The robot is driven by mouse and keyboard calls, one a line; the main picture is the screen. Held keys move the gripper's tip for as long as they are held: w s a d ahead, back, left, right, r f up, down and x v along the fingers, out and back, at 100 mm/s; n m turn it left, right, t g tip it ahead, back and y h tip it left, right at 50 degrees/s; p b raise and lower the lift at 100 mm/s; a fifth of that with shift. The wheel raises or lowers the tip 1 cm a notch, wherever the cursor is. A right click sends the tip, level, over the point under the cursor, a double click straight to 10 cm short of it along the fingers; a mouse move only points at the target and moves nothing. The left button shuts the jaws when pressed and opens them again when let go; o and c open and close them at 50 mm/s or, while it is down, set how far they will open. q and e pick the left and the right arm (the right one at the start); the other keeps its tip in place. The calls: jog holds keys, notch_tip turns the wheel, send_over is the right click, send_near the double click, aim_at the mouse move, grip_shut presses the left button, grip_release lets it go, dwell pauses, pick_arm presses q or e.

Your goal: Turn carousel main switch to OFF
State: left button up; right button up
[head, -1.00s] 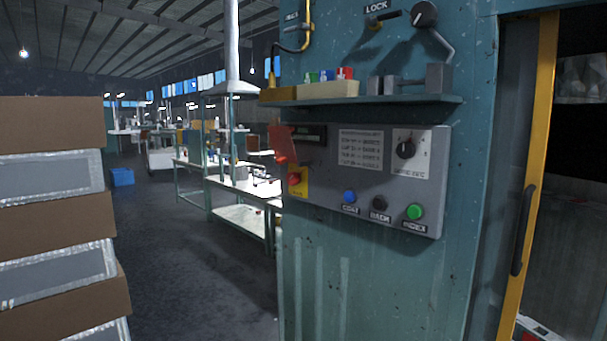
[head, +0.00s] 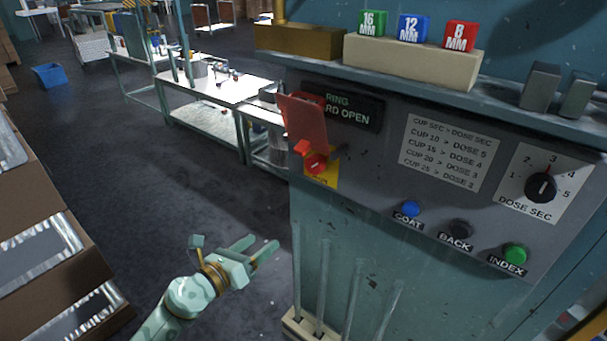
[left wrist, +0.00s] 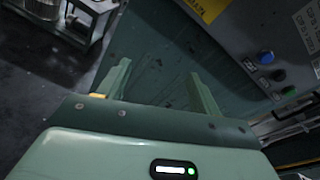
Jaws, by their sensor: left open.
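The red main switch (head: 316,163) sits on a yellow plate (head: 324,181) at the left end of the grey control panel (head: 385,180). I cannot read which way it is set. A red flap (head: 303,120) stands raised just above it. My left gripper (head: 264,245) is open and empty, below and left of the switch, apart from the panel. In the left wrist view its two fingers (left wrist: 160,72) are spread with nothing between them. The yellow plate (left wrist: 203,8) shows at that view's top edge; the switch itself is out of sight there. My right gripper is not in view.
The panel also carries a dose knob (head: 541,187) and blue (head: 411,209), black (head: 460,229) and green (head: 515,253) buttons. A shelf above holds a block with coloured tags (head: 412,62). Stacked boxes (head: 50,260) stand at left. Upright rods (head: 323,285) rise below the panel.

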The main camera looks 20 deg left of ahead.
pick_arm(q)
notch_tip(320, 180, up, 13)
jog(key=d+m+h+p, duration=0.1)
jog(key=d+m+p, duration=0.1)
jog(key=m, duration=0.5)
send_near(312, 167)
jog(key=shift+t, duration=0.4)
jog(key=x, duration=0.9)
jog(key=shift+w+d+f, duration=0.1)
jog(key=shift+w+f, duration=0.15)
jog(key=shift+f, duration=0.15)
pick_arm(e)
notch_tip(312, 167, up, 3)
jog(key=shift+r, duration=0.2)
pick_arm(q)
jog(key=c, duration=1)
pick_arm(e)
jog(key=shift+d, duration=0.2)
